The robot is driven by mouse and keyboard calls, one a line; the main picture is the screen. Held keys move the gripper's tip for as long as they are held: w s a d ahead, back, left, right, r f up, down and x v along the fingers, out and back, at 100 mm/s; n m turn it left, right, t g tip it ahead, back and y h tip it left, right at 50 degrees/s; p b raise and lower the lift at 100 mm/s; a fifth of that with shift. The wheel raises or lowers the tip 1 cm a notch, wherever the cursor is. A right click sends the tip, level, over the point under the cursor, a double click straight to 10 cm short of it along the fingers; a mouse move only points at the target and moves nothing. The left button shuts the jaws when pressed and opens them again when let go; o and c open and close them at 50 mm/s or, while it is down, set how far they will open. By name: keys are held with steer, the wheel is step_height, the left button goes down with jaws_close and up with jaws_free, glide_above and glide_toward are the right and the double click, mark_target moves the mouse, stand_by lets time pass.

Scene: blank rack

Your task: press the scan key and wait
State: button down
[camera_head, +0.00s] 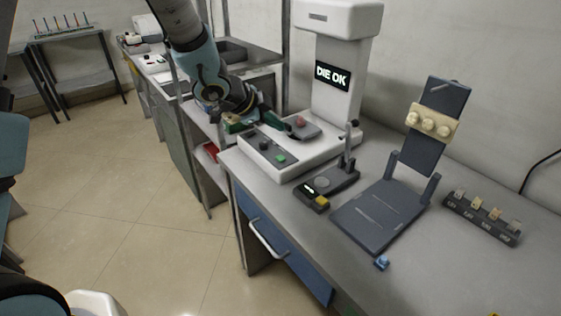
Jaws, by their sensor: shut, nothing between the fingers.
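A white scanner-like machine (335,110) stands on the bench with a lit display (332,76) reading "DIE OK". Its low base (268,165) carries a green key (281,158), a dark knob (264,145) and a grey pad with a reddish round piece (300,121). I cannot read which key is the scan key. A small dark device (326,188) in front has a lit readout and a yellow key (322,202). My gripper (287,127) is shut and empty, above the back left of the base, beside the grey pad. Whether it touches anything is unclear.
A dark hinged fixture (380,213) with a cream part on its raised plate stands right of the device. A small blue piece (382,262) lies in front. A labelled rack of small blocks (482,217) is at right.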

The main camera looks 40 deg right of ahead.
step_height(320, 180, down, 7)
steer(key=b, duration=0.5)
steer(key=shift+b, duration=0.3)
steer(key=shift+f, duration=0.15)
stand_by(1.4)
steer(key=shift+f+b, duration=0.25)
steer(key=shift+b, duration=0.05)
steer(key=shift+f+b, duration=0.35)
steer(key=shift+f, duration=0.1)
stand_by(0.6)
steer(key=shift+r, duration=0.1)
steer(key=shift+r+p, duration=0.8)
steer(key=shift+p, duration=0.15)
step_height(320, 180, up, 5)
steer(key=p, duration=0.4)
steer(key=shift+p, duration=0.35)
